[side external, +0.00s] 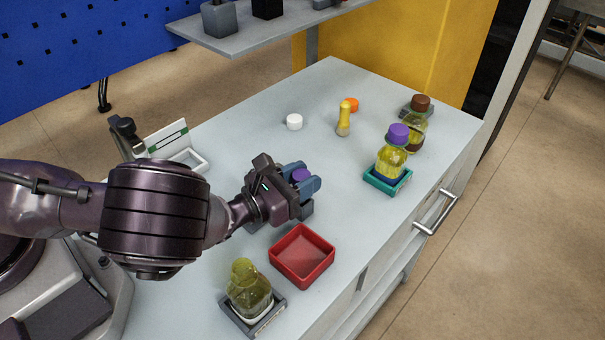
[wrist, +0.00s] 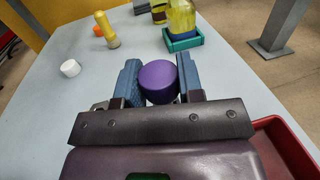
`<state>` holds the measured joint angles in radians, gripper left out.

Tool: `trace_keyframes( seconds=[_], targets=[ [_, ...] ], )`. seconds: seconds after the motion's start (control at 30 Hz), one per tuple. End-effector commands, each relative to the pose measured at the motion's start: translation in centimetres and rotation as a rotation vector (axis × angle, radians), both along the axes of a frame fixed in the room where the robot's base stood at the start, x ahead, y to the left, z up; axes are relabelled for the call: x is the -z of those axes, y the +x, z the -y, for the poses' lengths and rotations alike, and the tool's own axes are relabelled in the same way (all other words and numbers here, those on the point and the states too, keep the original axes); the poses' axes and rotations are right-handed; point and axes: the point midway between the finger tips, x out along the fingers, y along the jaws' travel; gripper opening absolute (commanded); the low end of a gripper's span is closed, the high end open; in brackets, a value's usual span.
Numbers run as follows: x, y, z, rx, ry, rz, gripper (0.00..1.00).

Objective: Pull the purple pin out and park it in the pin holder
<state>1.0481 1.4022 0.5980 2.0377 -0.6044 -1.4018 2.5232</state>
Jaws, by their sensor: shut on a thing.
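The round purple top of what looks like the purple pin (wrist: 158,82) sits between the two blue fingers of my gripper (wrist: 158,68) in the wrist view. My gripper (side external: 303,180) is shut on it, and the purple top (side external: 300,175) also shows between the fingers in the side view. The lower part of the pin is hidden by the fingers. A dark grey block (side external: 306,211) shows partly beneath my gripper; I cannot tell whether it is the pin holder or whether the pin touches it.
A red tray (side external: 275,262) lies close in front of my gripper. A bottle stands in a grey tray (side external: 268,323). A purple-capped bottle (side external: 394,155) stands in a teal tray (side external: 400,187). A yellow object (side external: 344,118) and a white cap (side external: 294,121) stand farther back, with clear table between.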

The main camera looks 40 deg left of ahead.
Motion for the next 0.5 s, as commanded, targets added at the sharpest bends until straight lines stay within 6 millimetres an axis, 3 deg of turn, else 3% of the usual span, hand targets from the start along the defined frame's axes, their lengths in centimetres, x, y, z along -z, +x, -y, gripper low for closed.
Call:
trace_keyframes(
  seconds=[0.5],
  targets=[
    [1.3,0.0,0.0,0.0,0.0,0.0,0.11]
  ],
)
